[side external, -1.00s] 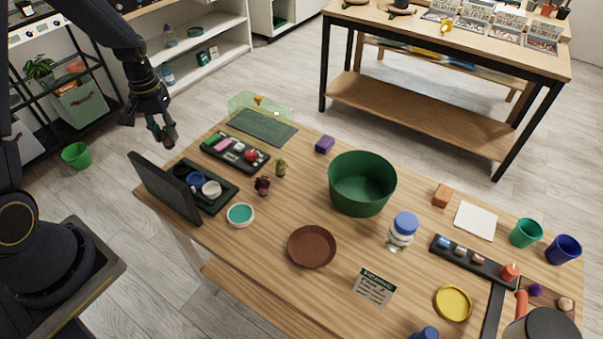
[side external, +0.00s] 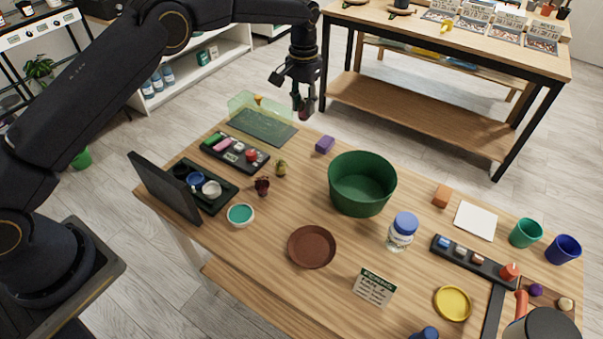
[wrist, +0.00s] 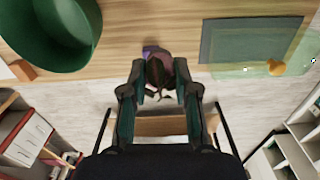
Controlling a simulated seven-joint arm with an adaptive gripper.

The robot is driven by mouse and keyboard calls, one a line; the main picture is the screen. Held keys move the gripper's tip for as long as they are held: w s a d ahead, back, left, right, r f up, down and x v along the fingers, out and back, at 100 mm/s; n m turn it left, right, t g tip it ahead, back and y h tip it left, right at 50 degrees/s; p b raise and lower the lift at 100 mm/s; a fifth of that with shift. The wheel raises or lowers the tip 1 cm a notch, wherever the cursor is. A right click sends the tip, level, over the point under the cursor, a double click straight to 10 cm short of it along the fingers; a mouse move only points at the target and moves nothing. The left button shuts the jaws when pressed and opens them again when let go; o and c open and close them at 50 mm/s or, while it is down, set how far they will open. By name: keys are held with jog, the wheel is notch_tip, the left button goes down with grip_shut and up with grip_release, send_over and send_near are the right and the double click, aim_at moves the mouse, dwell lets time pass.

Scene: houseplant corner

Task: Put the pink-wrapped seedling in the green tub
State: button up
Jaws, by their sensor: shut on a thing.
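My gripper (side external: 304,98) is above the table's back edge, to the left of and higher than the green tub. It is shut on a small dark seedling with a dull pink-red wrap (wrist: 160,70), which also shows as a small reddish shape in the side view (side external: 308,113). The wrist view shows its leaves between the fingers; much of the wrap is hidden or dark. The green tub (side external: 362,205) stands upright and looks empty. In the wrist view the tub (wrist: 50,35) is at upper left, apart from the seedling.
A purple block (side external: 325,144) lies on the table below my gripper. Two small plants, one dark red (side external: 262,186) and one yellow-green (side external: 281,167), stand left of the tub. A brown saucer (side external: 312,247) and a blue-capped jar (side external: 401,231) stand in front.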

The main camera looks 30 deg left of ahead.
jog(key=s+d+r+m, duration=0.1)
jog(key=s+d+m, duration=0.1)
jog(key=d, duration=0.8)
jog(key=s+d+r+m, duration=0.1)
jog(key=d, duration=0.8)
notch_tip(320, 180, down, 11)
jog(key=o, duration=1)
